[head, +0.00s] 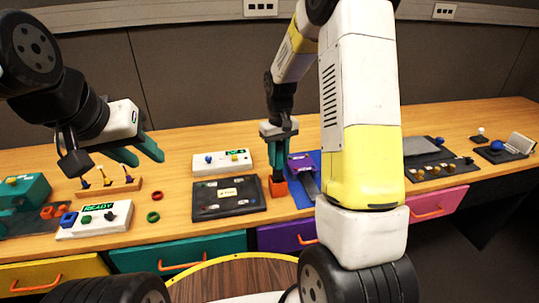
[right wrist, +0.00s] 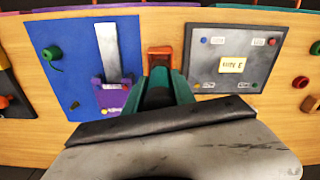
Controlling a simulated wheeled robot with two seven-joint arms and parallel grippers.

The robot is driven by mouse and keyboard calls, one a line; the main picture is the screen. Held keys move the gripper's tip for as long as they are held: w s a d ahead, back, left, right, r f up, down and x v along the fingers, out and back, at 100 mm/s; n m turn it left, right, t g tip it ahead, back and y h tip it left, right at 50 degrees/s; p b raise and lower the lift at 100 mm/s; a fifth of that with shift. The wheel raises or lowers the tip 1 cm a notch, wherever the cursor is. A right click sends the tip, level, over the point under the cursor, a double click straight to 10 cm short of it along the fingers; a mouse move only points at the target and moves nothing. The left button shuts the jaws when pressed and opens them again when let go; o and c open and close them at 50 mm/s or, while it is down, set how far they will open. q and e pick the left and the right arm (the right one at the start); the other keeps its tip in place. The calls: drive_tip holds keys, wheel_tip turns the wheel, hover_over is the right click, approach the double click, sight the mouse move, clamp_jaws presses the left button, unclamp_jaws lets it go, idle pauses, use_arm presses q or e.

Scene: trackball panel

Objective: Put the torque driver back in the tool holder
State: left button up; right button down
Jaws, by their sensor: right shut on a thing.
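My right gripper (head: 277,160) points straight down at the orange tool holder (head: 278,187), between the dark panel and the blue mat. It is shut on the torque driver, which its fingers hide almost wholly. In the right wrist view the fingertips (right wrist: 162,78) lie right at the near side of the orange holder (right wrist: 160,52). I cannot tell how deep the driver sits in the holder. My left gripper (head: 137,152) is open and empty, above the table at the left, near a wooden rack.
The dark panel (head: 229,209) is left of the holder. The blue mat (right wrist: 62,65) carries a purple device (right wrist: 112,96) with a grey strip. The wooden rack (head: 108,188) holds three small upright tools. A white READY box (head: 94,219) and two rings lie at the left.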

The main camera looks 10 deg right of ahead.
sight(278, 165)
drive_tip(key=shift+f, duration=1.5)
drive_tip(key=c, duration=1)
unclamp_jaws()
drive_tip(key=shift+f, duration=0.15)
drive_tip(key=shift+c, duration=0.2)
